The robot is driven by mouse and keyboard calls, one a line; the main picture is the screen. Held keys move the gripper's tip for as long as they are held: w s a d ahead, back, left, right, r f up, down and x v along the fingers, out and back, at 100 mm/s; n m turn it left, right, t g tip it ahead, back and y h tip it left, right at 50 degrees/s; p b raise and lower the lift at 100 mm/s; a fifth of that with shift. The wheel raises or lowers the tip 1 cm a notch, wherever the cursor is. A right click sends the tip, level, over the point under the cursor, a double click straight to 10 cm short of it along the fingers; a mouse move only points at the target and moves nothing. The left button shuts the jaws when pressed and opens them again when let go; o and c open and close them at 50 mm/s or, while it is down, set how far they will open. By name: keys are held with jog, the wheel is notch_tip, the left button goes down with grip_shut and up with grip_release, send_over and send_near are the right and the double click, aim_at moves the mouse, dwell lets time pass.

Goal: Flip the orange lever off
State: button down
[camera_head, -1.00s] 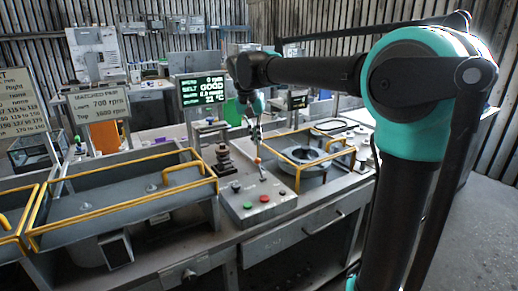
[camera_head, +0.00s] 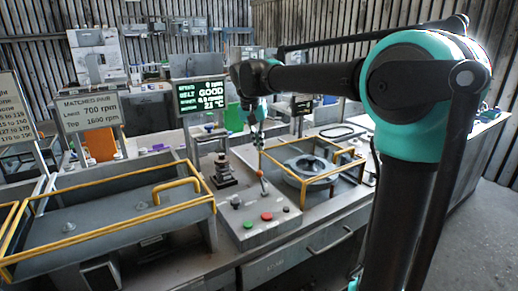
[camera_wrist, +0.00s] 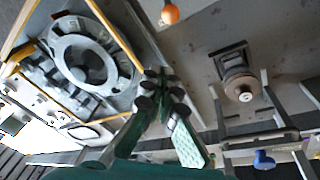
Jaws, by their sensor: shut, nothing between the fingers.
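The orange lever (camera_head: 260,173) stands on the grey control panel (camera_head: 278,228), its round knob at the top of a short stem that leans slightly. The orange knob also shows at the top edge of the wrist view (camera_wrist: 170,13), with its stem cut off by the frame. My gripper (camera_head: 259,143) is above and behind the lever in the head view, pointing down. In the wrist view my gripper (camera_wrist: 157,78) has its green fingers together and empty, apart from the knob.
The panel has green (camera_head: 248,224) and red (camera_head: 267,216) buttons. A yellow-railed bay with a round housing (camera_head: 310,168) is to the right. A dark stacked post (camera_head: 223,170) is to the left, near a yellow-railed tray (camera_head: 105,218). A readout screen (camera_head: 201,95) stands behind.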

aim_at(262, 183)
jog(key=f, duration=0.2)
jog(key=s+f, duration=0.1)
jog(key=f, duration=0.4)
jog(key=shift+s+d+f, duration=0.15)
jog(key=shift+d+f, duration=0.05)
jog(key=shift+d, duration=0.15)
jog(key=shift+s+a, duration=0.1)
jog(key=shift+s, duration=0.55)
jog(key=shift+r, duration=0.1)
jog(key=shift+s+r, duration=0.1)
jog(key=shift+s, duration=0.1)
